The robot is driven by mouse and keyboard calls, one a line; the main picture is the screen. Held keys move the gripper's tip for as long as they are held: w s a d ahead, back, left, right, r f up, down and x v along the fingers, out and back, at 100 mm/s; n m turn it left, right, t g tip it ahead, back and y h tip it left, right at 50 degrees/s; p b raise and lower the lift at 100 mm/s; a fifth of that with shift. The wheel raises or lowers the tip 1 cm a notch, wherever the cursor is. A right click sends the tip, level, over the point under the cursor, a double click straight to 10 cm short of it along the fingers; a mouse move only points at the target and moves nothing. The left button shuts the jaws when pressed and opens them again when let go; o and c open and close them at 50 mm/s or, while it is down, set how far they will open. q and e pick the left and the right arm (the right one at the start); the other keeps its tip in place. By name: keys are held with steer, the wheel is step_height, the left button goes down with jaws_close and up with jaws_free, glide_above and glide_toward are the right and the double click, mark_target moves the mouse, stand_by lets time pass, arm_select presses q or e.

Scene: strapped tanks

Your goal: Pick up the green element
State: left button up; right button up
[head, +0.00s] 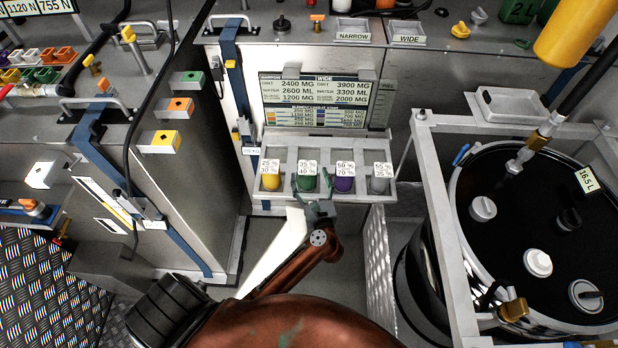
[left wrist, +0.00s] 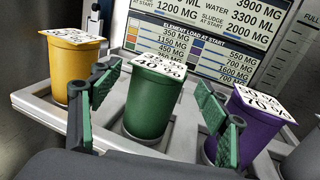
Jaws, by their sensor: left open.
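The green element (head: 307,184) is a tapered cup with a labelled white top. It stands upright in a light grey rack (head: 337,196), second from the left. In the left wrist view the green element (left wrist: 153,103) is upright between my open fingers, with visible gaps on both sides. My left gripper (head: 318,209) is open and empty at the front of the rack, just below the green element in the head view. Its green-padded fingers also show in the left wrist view (left wrist: 157,113). My right gripper is not in view.
A yellow element (head: 270,181) stands left of the green one. A purple element (head: 344,184) and a grey one (head: 379,184) stand to its right. A display panel (head: 326,102) rises behind the rack. A black drum (head: 540,215) in a frame stands at right.

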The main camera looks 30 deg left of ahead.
mark_target(308, 170)
arm_select(q)
steer(key=x, duration=0.3)
steer(key=shift+a, duration=0.15)
jaws_close()
stand_by(0.8)
